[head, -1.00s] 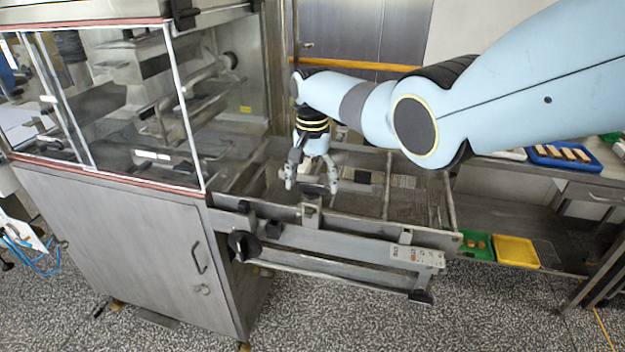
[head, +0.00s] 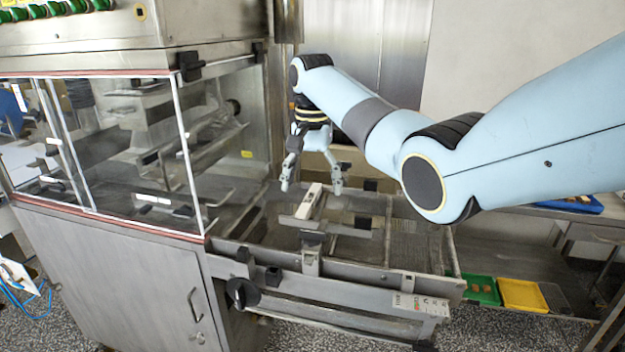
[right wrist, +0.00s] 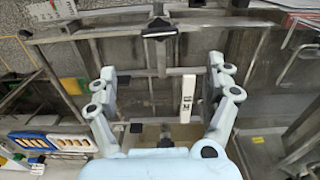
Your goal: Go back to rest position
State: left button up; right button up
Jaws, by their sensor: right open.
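My right gripper (head: 311,189) is open and empty above the mesh conveyor frame (head: 375,272) of the steel enrober. Its two fingers point down, spread apart, on either side of a pale upright bar (head: 309,202) on the frame. In the right wrist view the open gripper (right wrist: 162,72) shows the pale bar (right wrist: 187,98) beyond and between its fingers, with a dark-topped clamp (right wrist: 160,30) farther up. No contact shows between the fingers and the bar. My left gripper is not in view.
The glass-fronted enrober cabinet (head: 120,255) stands at the left. A green tray (head: 480,289) and a yellow tray (head: 523,294) lie low at the right. A blue tray (head: 570,203) is on the right bench.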

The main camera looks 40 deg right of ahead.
jog(key=shift+r, duration=0.35)
